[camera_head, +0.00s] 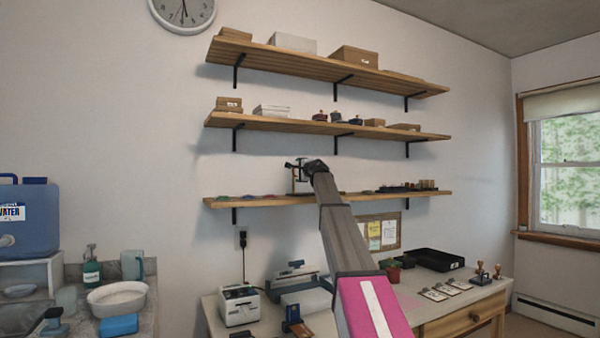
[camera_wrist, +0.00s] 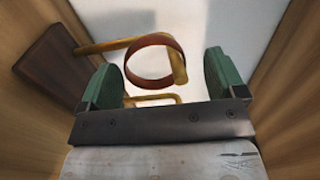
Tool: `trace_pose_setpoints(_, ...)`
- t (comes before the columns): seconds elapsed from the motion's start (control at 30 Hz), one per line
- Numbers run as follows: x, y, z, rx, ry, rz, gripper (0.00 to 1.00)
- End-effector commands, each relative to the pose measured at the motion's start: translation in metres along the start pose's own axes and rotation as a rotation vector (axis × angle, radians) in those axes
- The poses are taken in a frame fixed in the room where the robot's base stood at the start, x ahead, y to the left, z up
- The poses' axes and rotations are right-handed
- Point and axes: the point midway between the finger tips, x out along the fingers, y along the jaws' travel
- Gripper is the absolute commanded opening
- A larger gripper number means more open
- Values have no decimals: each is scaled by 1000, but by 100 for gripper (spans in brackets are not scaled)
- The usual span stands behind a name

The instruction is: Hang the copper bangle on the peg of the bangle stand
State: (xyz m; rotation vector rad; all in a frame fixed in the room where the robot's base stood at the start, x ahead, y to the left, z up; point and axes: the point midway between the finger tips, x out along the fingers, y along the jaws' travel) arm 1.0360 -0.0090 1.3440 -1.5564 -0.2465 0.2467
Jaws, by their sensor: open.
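The copper bangle (camera_wrist: 140,80), a thin reddish ring, shows between my fingers in the wrist view. It appears to loop around the brass peg (camera_wrist: 105,46) near its upturned end; exact contact is hard to tell. The bangle stand has a dark brown base (camera_wrist: 58,66) at the left and a second brass bar (camera_wrist: 150,98) lower down. My gripper (camera_wrist: 163,66) has green fingers, spread apart on either side of the bangle, with visible gaps. In the head view my gripper (camera_head: 296,163) is at the stand (camera_head: 293,184) on the lowest shelf. The bangle is too small to make out there.
The lowest wooden shelf (camera_head: 350,198) holds flat coloured items left and a dark rack (camera_head: 400,188) right. The middle shelf (camera_head: 300,126) with boxes hangs above. A desk (camera_head: 420,303) with a printer (camera_head: 240,305) and black tray (camera_head: 436,259) stands below.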

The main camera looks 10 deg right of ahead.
Motion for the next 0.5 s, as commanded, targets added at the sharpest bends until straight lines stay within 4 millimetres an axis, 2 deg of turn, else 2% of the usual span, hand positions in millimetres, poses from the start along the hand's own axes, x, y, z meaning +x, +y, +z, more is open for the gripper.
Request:
trace_pose_setpoints(0.27,-26,1,1,0,0,-1,89)
trace_pose_setpoints(0.5,-71,2,1,0,1,0,89)
